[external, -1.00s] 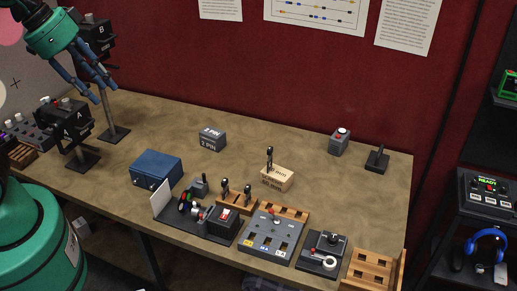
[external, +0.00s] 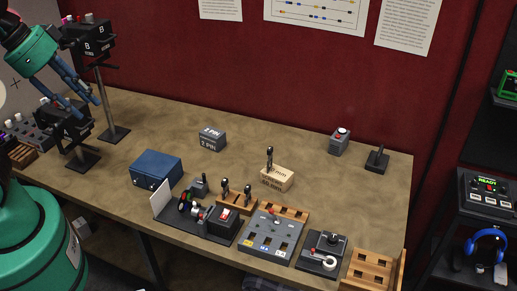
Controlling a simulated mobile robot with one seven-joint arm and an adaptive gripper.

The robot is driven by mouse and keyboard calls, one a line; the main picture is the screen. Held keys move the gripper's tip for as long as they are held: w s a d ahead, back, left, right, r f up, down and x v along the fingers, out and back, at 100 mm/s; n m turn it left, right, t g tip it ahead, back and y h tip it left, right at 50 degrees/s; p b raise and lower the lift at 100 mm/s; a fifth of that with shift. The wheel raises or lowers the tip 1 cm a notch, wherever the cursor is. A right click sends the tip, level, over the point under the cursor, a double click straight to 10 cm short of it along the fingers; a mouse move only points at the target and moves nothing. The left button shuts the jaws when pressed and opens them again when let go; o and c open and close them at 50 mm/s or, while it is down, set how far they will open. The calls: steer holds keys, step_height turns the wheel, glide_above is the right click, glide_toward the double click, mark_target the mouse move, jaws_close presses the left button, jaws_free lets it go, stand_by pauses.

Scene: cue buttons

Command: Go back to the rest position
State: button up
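My gripper (external: 91,108) is at the upper left, a teal wrist with blue fingers pointing down to the right. The fingers look spread apart, with nothing visible between them. They overlap the black box on the stand marked A (external: 65,122) in the picture, partly hiding it; I cannot tell whether they touch it. The black box marked B (external: 92,38) stands on a taller post just behind, right of my wrist.
A blue box (external: 157,168), a grey "2 PIN" block (external: 212,139) and a wooden block (external: 277,178) stand on the table. Control panels (external: 270,236) line the front edge. A grey button box (external: 339,141) and a joystick (external: 377,159) are at the back right. The table's middle is mostly clear.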

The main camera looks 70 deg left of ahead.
step_height(320, 180, down, 17)
steer(key=b, duration=1.6)
